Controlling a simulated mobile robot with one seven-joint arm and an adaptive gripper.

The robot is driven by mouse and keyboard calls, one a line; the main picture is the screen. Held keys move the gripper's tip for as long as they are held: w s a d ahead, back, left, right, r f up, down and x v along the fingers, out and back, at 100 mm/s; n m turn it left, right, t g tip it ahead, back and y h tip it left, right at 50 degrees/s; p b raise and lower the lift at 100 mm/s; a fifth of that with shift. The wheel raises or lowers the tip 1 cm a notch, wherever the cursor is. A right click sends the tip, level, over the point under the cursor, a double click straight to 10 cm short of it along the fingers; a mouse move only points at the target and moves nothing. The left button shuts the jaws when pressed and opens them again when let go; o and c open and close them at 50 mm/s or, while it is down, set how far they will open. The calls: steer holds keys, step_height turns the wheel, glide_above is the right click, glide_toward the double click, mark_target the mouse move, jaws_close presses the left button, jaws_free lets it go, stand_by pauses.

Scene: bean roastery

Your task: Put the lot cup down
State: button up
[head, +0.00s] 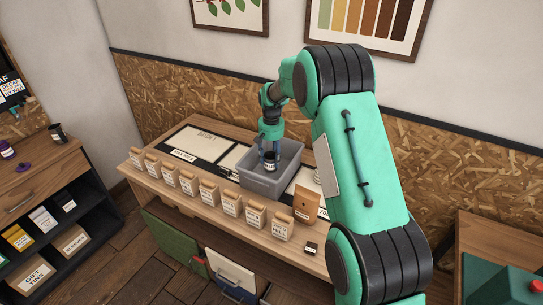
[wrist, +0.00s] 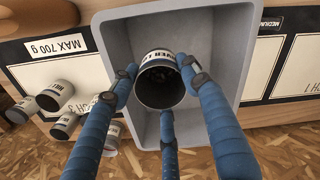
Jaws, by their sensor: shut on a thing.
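The lot cup (head: 270,163) is a small dark cup with a white lettered band. My gripper (head: 269,155) has its blue fingers shut around it and holds it over the grey tub (head: 264,187). In the wrist view the cup (wrist: 162,78) shows its dark, open mouth between the fingers. The tub's pale grey floor and walls (wrist: 110,52) surround it there. I cannot tell whether the cup's base touches the tub floor.
Several labelled paper bags (head: 208,192) line the bench's front edge. In the wrist view, several white-banded cups (wrist: 57,95) cluster left of the tub, near the chipboard wall.

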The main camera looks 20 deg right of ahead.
mark_target(271, 168)
steer(key=shift+f+b, duration=0.45)
steer(key=shift+f, duration=2.65)
steer(key=shift+f+b, duration=0.3)
steer(key=shift+f, duration=1.6)
steer(key=o, duration=1.2)
steer(key=shift+f, duration=0.1)
